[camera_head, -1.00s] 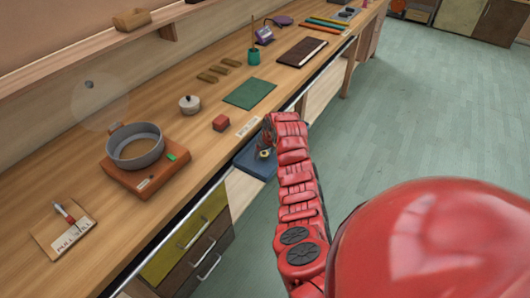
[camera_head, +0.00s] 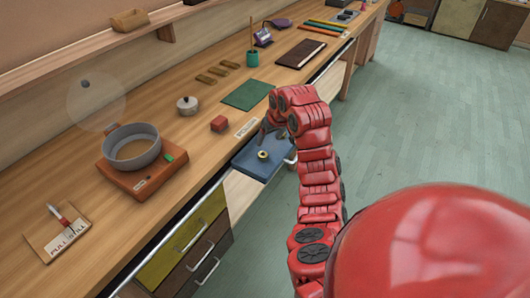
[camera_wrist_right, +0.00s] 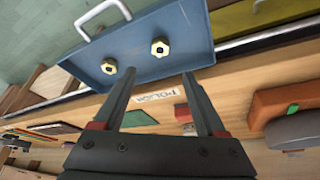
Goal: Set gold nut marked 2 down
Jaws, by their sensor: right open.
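In the right wrist view, one nut (camera_wrist_right: 109,66) is near the drawer's edge at the left, and the other nut (camera_wrist_right: 159,47) is more to the middle. Any number on them is too small to read. In the head view one nut (camera_head: 263,155) shows clearly. My right gripper (camera_wrist_right: 158,73) is open and empty, its fingers pointing toward the drawer with both nuts clear of them. In the head view my right arm partly covers it. My left gripper is not in view.
On the wooden bench are a grey pan (camera_head: 131,146) on an orange-brown base, a small red block (camera_head: 219,124), a lidded white pot (camera_head: 187,105) and a green mat (camera_head: 248,94). A paper label (camera_head: 246,127) lies at the bench edge by the drawer. Floor at right is clear.

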